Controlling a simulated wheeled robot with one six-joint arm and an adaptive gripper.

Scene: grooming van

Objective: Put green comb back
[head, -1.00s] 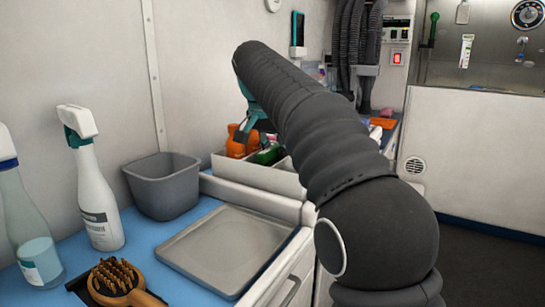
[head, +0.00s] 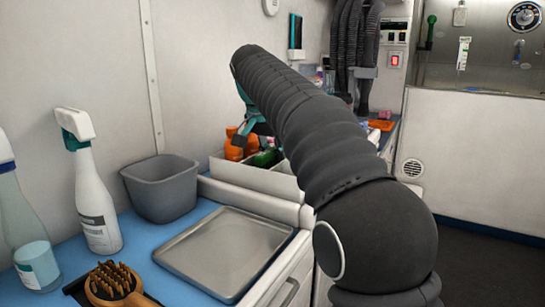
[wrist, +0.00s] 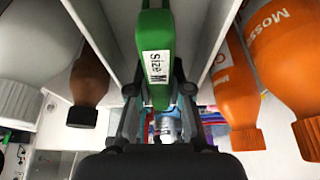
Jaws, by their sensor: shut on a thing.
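The green comb (wrist: 155,30) with a white "Size M" label is between the fingers of my gripper (wrist: 160,95) in the wrist view. My gripper is shut on it. In the head view my gripper (head: 248,136) is beyond my arm, low over the white divided bin (head: 252,179), and the green comb (head: 265,158) shows just below it, at the bin. White divider walls (wrist: 118,35) stand close beside the comb in the wrist view.
Orange bottles (wrist: 235,85) stand right of my gripper in the wrist view; a brown bottle (wrist: 88,80) and a white one (wrist: 35,60) are left. In the head view a grey tub (head: 160,188), metal tray (head: 225,252), spray bottle (head: 93,190) and wooden brush (head: 115,283) occupy the blue counter.

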